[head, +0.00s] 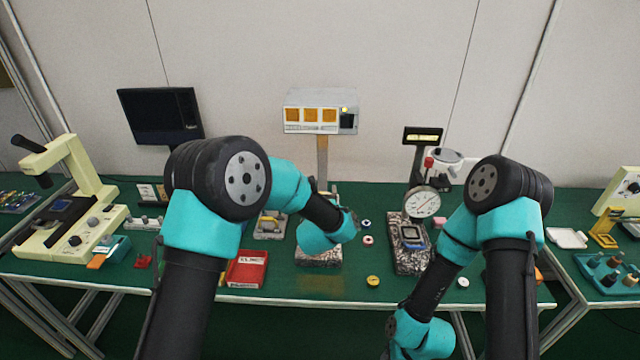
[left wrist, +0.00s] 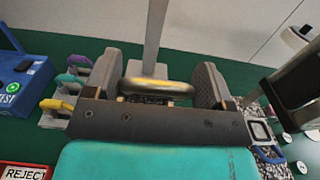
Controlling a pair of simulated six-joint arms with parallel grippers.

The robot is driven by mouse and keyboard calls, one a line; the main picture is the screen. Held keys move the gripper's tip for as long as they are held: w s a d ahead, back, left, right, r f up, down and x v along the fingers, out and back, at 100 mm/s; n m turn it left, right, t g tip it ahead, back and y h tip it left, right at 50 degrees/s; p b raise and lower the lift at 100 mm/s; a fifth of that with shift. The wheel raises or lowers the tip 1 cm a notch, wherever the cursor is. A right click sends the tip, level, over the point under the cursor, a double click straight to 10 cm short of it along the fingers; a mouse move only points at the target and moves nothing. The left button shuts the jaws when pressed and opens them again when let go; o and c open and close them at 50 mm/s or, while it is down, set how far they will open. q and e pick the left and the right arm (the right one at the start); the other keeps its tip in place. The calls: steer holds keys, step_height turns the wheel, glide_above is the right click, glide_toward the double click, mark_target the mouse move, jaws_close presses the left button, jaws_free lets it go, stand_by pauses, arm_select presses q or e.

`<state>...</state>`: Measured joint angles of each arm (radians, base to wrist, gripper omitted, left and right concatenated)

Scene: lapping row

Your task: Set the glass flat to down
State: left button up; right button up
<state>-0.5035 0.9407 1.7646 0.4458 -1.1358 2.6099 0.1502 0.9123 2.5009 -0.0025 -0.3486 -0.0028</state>
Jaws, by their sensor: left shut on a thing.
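My left gripper (left wrist: 158,80) is shut on a rounded, gold-rimmed piece (left wrist: 157,87), seen nearly edge-on between the two dark fingers. It looks like the glass flat, but its faces do not show, so I cannot tell which side is down. In the head view, my left wrist (head: 325,235) hangs over a speckled granite block (head: 318,258) and hides the fingers and the held piece. I cannot tell whether the piece touches the block. My right arm bends down at the lower right, and its gripper is not seen.
A red reject bin (head: 246,270) stands left of the granite block. A rack with coloured handles (left wrist: 68,85) is close to my left gripper. A dial gauge (head: 422,203) stands on a granite base at right. A display box (head: 320,112) on a post rises behind. Small discs lie between.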

arm_select(q)
steer(key=shift+s+d+f, duration=0.1)
steer(key=shift+s+f, duration=0.2)
steer(key=shift+s, duration=0.2)
steer(key=o, duration=1)
steer(key=shift+s+r, duration=0.1)
steer(key=s, duration=0.5)
steer(key=s+a, duration=0.1)
steer(key=s, duration=0.5)
steer(key=s+a, duration=0.1)
steer(key=s, duration=0.5)
